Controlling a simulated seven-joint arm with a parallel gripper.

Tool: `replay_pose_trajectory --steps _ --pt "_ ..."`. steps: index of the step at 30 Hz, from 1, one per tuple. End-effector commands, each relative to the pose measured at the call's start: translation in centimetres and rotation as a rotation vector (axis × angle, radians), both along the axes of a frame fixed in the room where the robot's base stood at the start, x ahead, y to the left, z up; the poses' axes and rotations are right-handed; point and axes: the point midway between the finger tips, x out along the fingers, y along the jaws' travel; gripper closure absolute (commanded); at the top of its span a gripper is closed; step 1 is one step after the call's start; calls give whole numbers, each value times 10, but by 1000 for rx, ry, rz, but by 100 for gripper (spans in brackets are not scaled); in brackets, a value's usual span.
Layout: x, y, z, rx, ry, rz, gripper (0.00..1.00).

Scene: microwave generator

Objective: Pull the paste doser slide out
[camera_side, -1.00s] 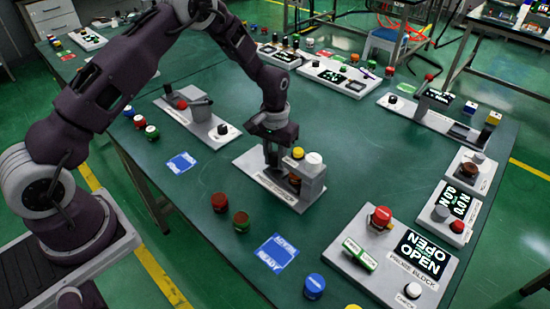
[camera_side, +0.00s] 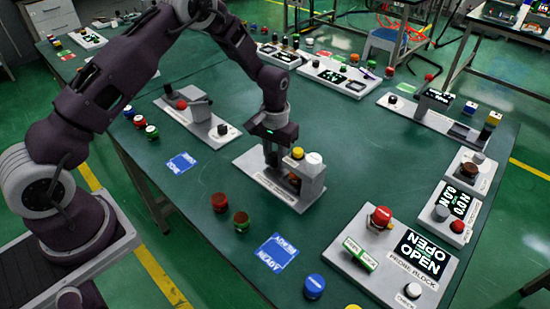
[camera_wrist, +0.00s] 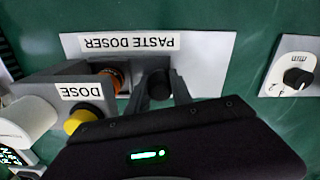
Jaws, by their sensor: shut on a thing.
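The paste doser is a grey block (camera_side: 312,182) on a pale base plate (camera_side: 250,163) in the side view. It has a yellow button (camera_side: 297,152) and a white cap on top. In the wrist view its "PASTE DOSER" label (camera_wrist: 125,43) and "DOSE" label (camera_wrist: 81,91) show upside down. An orange-brown round part (camera_wrist: 112,78) sits in the block's opening. My gripper (camera_wrist: 158,88) points down beside the block, with its fingers on either side of a black knob (camera_wrist: 158,78), the slide's handle. The gripper is shut on it; the slide itself is mostly hidden.
A station with a grey block and red button (camera_side: 181,104) stands behind to the left. Red and green-brown cylinders (camera_side: 219,200) and a blue "READY" card (camera_side: 277,251) lie in front. The probe block panel (camera_side: 395,255) is at front right.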

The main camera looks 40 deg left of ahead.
Motion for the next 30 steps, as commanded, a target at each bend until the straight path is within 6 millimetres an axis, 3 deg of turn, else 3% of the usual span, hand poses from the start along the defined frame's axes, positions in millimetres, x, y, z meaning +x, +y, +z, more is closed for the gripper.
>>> replay_pose_trajectory --steps 15,24,30 --pt "0 3 1 -1 0 2 100" --pt "1 70 1 -1 -2 6 100" --pt "1 94 1 0 -2 1 100"
